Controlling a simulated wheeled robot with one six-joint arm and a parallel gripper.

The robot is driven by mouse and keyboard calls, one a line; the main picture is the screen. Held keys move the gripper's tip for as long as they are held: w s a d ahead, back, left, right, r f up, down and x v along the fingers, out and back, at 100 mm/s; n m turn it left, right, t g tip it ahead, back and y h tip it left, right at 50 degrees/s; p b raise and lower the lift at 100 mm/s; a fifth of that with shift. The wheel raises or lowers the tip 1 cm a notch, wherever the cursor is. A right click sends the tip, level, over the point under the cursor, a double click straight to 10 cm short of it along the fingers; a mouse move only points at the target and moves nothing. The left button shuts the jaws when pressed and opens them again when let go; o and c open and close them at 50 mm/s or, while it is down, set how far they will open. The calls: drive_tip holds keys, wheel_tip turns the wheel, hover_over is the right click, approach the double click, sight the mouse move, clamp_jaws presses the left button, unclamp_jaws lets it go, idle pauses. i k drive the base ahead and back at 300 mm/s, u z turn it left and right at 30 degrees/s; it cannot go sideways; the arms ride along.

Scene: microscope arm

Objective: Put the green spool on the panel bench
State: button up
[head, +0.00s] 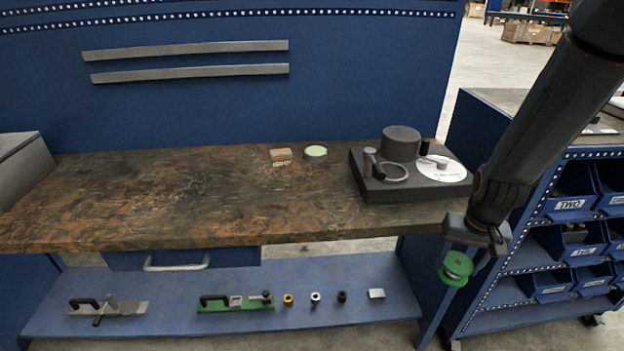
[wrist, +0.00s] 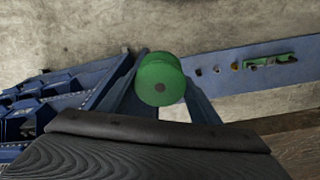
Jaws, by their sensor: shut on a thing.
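The green spool (head: 455,268) is held by my gripper (head: 468,262) at the right, in front of the bench's right end and below the level of its top. In the wrist view the green spool (wrist: 161,80) sits between the two fingers of my gripper (wrist: 160,95), which is shut on it. The panel bench (head: 200,195) has a worn brown wooden top and a blue back panel. Its left and middle top is bare. The spool is apart from the bench in the head view.
A lower blue shelf (head: 160,290) holds tools and small parts. A bin rack (head: 570,205) stands at the right.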

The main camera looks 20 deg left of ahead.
sight(172, 197)
drive_tip(key=z, duration=2.4)
drive_tip(key=k, duration=2)
drive_tip(key=u, duration=1.95)
